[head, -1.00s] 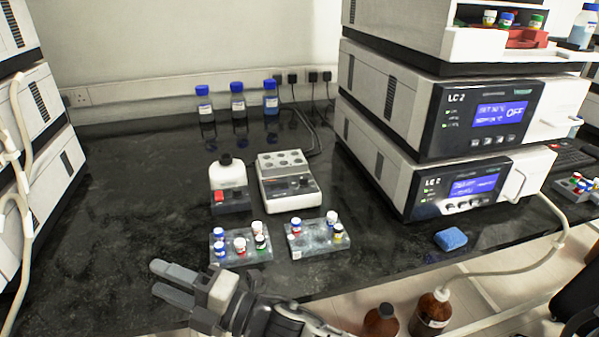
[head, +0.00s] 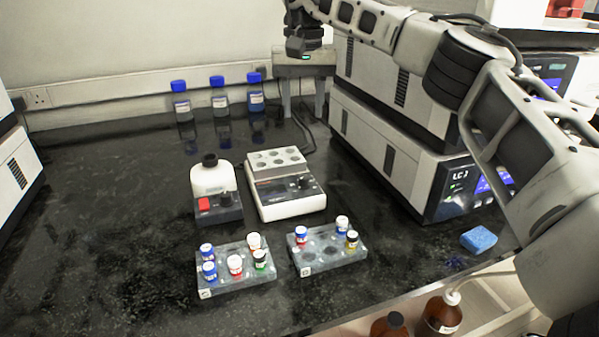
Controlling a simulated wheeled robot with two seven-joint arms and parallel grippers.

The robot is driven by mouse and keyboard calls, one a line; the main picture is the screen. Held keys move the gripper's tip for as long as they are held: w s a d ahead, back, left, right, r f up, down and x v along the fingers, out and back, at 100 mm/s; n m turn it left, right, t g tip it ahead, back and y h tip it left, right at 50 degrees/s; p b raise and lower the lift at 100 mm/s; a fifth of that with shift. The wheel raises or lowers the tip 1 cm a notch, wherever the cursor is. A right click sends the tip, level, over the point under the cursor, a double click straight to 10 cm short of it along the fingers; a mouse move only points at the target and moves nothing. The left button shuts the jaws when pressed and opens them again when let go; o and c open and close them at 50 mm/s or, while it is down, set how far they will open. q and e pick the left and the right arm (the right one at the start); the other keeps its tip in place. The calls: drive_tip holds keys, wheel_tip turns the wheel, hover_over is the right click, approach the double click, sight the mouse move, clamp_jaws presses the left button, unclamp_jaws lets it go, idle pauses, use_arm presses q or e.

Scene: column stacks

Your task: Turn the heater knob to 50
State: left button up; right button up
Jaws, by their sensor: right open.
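The heater (head: 292,206) is a white block with several round wells on top and a dark front panel. Its dark round knob (head: 305,182) is on the right of the panel; its setting is too small to read. My right gripper (head: 303,100) hangs behind the heater, above the back of the bench. Its two grey fingers point down, apart and empty, clear of the knob. My left gripper is not in view.
Left of the heater, a small device (head: 217,212) with a red switch holds a white bottle. Two vial racks (head: 235,285) (head: 325,262) stand in front. Blue-capped bottles (head: 219,98) line the back. The LC stack (head: 390,160) is right, with a blue sponge (head: 478,240) nearby.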

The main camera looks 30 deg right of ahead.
sight(304, 177)
wheel_tip(304, 177, down, 14)
drive_tip(key=shift+s+d+f+b, duration=0.1)
drive_tip(key=shift+d+f+b, duration=0.1)
drive_tip(key=shift+b, duration=1.05)
drive_tip(key=shift+f, duration=0.55)
clamp_jaws()
